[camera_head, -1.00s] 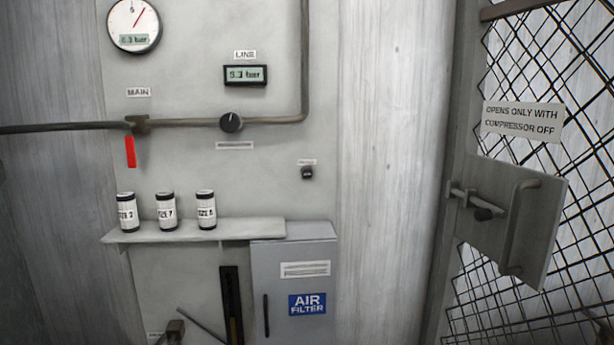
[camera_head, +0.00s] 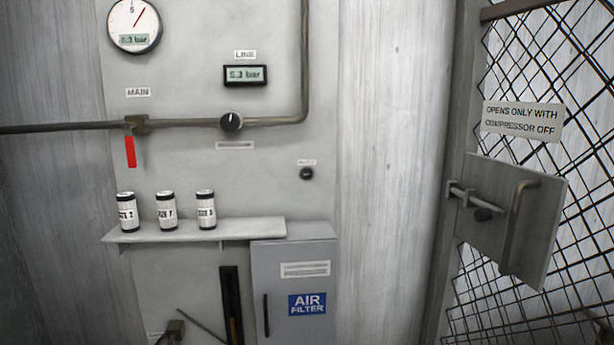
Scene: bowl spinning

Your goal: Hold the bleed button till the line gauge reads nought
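The line gauge (camera_head: 245,75) is a small dark-framed display under a LINE label on the grey panel. It shows a bar reading that is not zero, apparently 5.3 or 6.3; the first digit is blurred. A small round black button (camera_head: 306,174) sits lower right on the panel. The label above it is too small to read, so I cannot confirm that it is the bleed button. Nothing touches it. My gripper is not in view.
A round gauge (camera_head: 134,25) hangs upper left. A red lever (camera_head: 130,151) hangs under the MAIN label; a black knob (camera_head: 231,122) sits on the pipe. A mesh gate (camera_head: 560,75) is at right.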

